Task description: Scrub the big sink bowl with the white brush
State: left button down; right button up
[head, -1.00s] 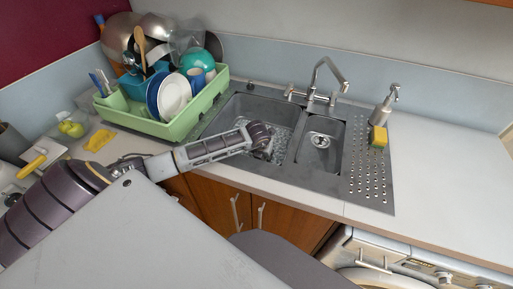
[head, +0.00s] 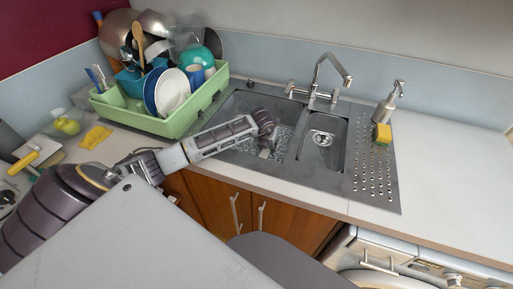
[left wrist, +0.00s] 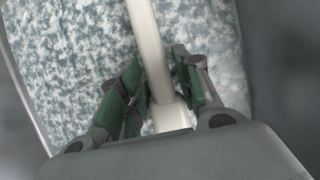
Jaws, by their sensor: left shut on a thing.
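The big sink bowl (head: 237,106) is the left, larger basin of the grey sink. Its floor is mottled white and grey-blue, and this floor (left wrist: 65,65) fills most of the left wrist view. My left gripper (head: 267,150) is down inside the big bowl, toward its right side. In the left wrist view its green-padded fingers (left wrist: 158,80) are shut on the pale handle of the white brush (left wrist: 146,35). The brush head is not clear in either view, so I cannot tell how it meets the floor. My right gripper is not in view.
The small bowl (head: 321,139) lies right of the big one, with the tap (head: 322,80) behind. A loaded green dish rack (head: 190,119) stands left. The right counter is clear.

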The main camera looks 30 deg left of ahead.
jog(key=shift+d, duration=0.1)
pick_arm(q)
jog(key=shift+w+a+f+b, duration=0.1)
jog(key=shift+w+a+b, duration=0.05)
jog(key=shift+w+b, duration=0.35)
jog(key=shift+w+a+f+b, duration=0.1)
jog(key=shift+w+b, duration=0.25)
jog(key=shift+w, duration=0.2)
jog(key=shift+w+a+b, duration=0.15)
jog(key=shift+w+b, duration=0.3)
jog(key=shift+w, duration=0.2)
jog(key=shift+w+a+b, duration=0.15)
jog(key=shift+w+b, duration=0.3)
jog(key=shift+w, duration=0.2)
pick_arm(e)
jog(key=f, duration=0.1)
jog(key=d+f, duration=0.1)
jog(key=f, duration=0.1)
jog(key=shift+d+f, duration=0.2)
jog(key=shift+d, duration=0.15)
